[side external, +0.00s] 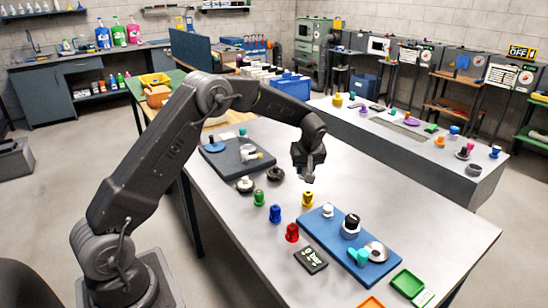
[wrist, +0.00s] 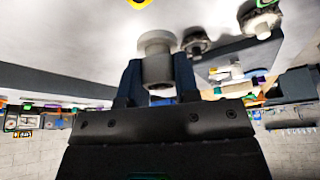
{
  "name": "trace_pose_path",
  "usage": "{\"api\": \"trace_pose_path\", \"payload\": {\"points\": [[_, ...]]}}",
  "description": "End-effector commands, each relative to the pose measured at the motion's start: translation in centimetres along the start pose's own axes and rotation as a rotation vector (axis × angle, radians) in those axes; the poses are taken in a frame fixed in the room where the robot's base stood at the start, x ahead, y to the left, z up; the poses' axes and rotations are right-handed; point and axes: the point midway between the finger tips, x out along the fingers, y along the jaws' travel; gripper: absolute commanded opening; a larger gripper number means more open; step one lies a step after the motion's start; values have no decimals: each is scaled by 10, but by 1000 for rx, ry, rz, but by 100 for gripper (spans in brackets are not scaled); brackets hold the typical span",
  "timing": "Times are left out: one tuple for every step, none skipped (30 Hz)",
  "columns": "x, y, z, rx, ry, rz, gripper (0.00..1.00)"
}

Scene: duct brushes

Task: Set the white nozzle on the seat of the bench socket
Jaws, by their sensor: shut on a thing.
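In the side view my gripper (side external: 309,165) hangs above the middle of the table, with the nozzle small and partly hidden there. A dark round socket-like part (side external: 274,173) stands on the table left of the gripper; it also shows in the wrist view (wrist: 195,41). A paler one with a dark base (side external: 245,184) stands beside it. I cannot tell which is the bench socket.
A dark board (side external: 225,163) with fittings lies behind. A blue board (side external: 327,241) at the front right holds several parts. Green, blue, red and yellow nozzles (side external: 308,199) stand near its left side. Bare table (side external: 400,195) lies to the right.

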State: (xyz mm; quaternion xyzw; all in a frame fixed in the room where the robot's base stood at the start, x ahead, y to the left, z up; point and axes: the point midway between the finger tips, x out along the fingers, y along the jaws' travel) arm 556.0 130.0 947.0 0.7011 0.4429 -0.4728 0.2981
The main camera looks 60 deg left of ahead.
Motion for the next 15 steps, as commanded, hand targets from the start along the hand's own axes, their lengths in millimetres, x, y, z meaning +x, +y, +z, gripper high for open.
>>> {"api": "trace_pose_path", "payload": {"points": [[-8, 18, 20, 62, 0, 25, 6], [-12, 28, 30, 94, 0, 39, 6], [-17, 39, 44, 139, 0, 57, 6], [-21, 48, 55, 172, 0, 70, 6], [-25, 56, 66, 204, 0, 84, 6], [-31, 66, 81, 248, 0, 101, 6], [-36, 74, 92, 280, 0, 114, 6], [-40, 81, 104, 313, 0, 127, 6], [-46, 90, 119, 355, 1, 145, 6], [-50, 96, 131, 388, 2, 158, 6], [-55, 102, 142, 418, 2, 171, 6], [-61, 109, 157, 458, 3, 187, 6], [-65, 114, 168, 485, 4, 198, 6], [-69, 118, 178, 512, 4, 209, 6], [-74, 122, 190, 545, 5, 222, 6]]}}
